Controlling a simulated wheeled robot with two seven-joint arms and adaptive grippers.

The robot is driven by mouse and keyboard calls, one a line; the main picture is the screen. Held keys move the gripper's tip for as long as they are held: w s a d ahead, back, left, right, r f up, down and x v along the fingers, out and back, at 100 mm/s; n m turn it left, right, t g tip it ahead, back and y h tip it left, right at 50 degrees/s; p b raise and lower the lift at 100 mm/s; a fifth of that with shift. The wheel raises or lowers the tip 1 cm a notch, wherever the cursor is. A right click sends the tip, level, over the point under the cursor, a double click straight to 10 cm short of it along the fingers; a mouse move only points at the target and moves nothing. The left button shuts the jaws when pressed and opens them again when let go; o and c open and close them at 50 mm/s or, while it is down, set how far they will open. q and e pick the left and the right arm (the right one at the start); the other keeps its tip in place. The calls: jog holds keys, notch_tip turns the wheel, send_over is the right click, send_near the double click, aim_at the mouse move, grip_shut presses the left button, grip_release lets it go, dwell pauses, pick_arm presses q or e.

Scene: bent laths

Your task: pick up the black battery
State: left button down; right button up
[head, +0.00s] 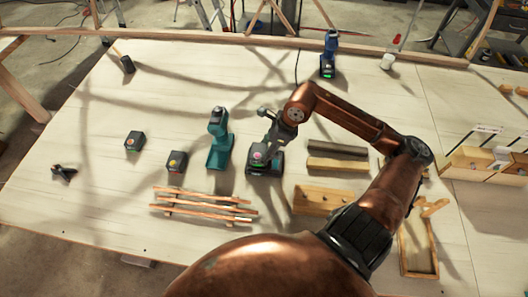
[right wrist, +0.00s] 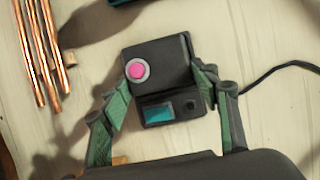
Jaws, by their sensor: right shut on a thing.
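The black battery (right wrist: 155,58) is a dark block with a round pink mark on its top. In the right wrist view it sits between the two green-padded fingers of my right gripper (right wrist: 168,82), which are shut on its sides. A dark charger (right wrist: 172,112) with a teal screen shows directly below it in that view. In the head view the battery (head: 259,154) is at or on the charger (head: 265,171), under my right gripper (head: 264,148). I cannot tell whether the battery is lifted clear of it. My left gripper is not in view.
Two other dark batteries (head: 134,141) (head: 176,162) stand to the left. A teal tool (head: 219,140) stands close left of the charger. Bent laths (head: 205,204) lie in front, wooden blocks (head: 322,200) to the right. A blue drill (head: 328,55) stands at the back.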

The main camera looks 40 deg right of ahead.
jog(key=s+a+r, duration=0.9)
jog(key=a+r, duration=0.1)
jog(key=r, duration=0.1)
jog(key=shift+s+a+r, duration=0.15)
jog(key=shift+s+r, duration=0.1)
jog(key=shift+r, duration=0.15)
